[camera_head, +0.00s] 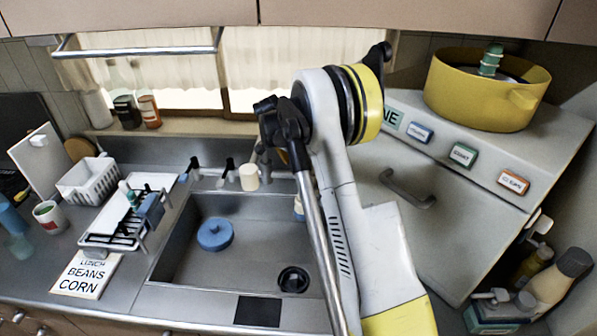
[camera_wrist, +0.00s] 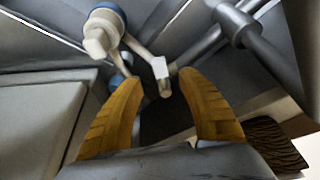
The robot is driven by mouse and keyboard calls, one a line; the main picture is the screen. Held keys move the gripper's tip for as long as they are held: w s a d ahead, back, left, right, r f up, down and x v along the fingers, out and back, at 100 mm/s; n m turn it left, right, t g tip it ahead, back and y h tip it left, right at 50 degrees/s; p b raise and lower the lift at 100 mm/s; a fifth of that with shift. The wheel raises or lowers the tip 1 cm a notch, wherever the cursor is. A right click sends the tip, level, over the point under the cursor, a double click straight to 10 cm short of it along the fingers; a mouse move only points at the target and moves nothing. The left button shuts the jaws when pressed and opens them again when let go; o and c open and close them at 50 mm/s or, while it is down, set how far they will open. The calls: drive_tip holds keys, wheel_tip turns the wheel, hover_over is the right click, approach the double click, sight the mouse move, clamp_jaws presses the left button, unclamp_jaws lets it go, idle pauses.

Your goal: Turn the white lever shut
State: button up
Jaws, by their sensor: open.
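In the wrist view, a white lever (camera_wrist: 142,54) runs from a rounded white fitting with a blue band (camera_wrist: 103,30) to a blocky white end. My gripper (camera_wrist: 158,80) is open, with two ribbed yellow fingers pointing at the lever. The lever's blocky end lies between the fingertips in the picture, closer to the right one. I cannot tell whether it touches that finger. In the head view I do not make out my gripper or this lever.
In the wrist view, grey pipes (camera_wrist: 205,45) cross behind the right finger and a pale box-like block (camera_wrist: 40,115) is at left. In the head view, the sink (camera_head: 190,250) holds a blue round lid (camera_head: 215,235). A yellow pot (camera_head: 470,95) stands at upper right.

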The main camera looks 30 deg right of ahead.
drive_tip(key=v, duration=0.5)
drive_tip(key=shift+a+r, duration=0.1)
drive_tip(key=shift+r, duration=0.25)
drive_tip(key=shift+c, duration=0.4)
